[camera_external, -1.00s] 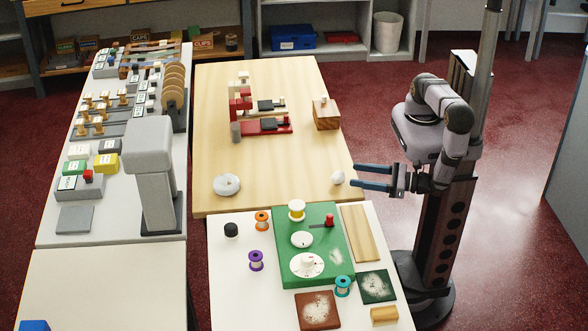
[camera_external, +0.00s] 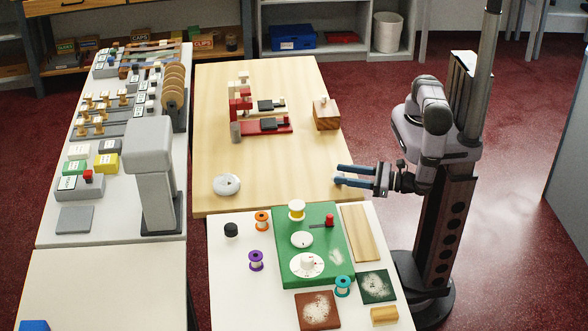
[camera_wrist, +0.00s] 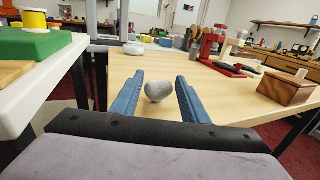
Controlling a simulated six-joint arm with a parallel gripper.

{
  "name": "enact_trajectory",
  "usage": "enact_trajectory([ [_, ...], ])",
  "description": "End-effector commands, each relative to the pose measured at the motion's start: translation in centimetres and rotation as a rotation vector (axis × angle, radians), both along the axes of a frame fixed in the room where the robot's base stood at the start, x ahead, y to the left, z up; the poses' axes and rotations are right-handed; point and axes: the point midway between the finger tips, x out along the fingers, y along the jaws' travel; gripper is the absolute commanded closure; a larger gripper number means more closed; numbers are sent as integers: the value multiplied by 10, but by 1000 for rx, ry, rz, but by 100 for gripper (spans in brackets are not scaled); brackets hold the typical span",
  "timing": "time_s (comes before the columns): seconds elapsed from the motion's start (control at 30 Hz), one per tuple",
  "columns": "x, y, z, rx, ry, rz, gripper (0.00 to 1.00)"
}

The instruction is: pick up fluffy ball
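The fluffy ball (camera_wrist: 158,90) is small, round and whitish grey. It sits near the right edge of the wooden table. In the wrist view it lies between the two blue fingers of my gripper (camera_wrist: 160,97), toward their tips, with a gap on each side. In the external view my gripper (camera_external: 340,175) is low at the table's right edge, its fingers apart. There the fingers hide most or all of the ball. My gripper is open and holds nothing.
The wooden table (camera_external: 290,180) is clear around the ball. A wooden box (camera_external: 326,116) and red clamp-like devices (camera_external: 265,126) stand farther back. A white ring-shaped thing (camera_external: 227,185) lies to the left. A white table with a green board (camera_external: 325,243) and spools adjoins in front.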

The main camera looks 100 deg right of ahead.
Motion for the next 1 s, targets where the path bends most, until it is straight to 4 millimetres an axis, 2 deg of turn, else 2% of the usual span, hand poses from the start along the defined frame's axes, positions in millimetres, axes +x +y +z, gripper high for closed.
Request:
enact_trajectory([
  [0.03,0,0,0,0,0,0,72],
  [0.1,0,0,0,0,0,0,87],
  [0.63,0,0,6,0,0,0,87],
  [1.0,0,0,38,1,0,0,87],
])
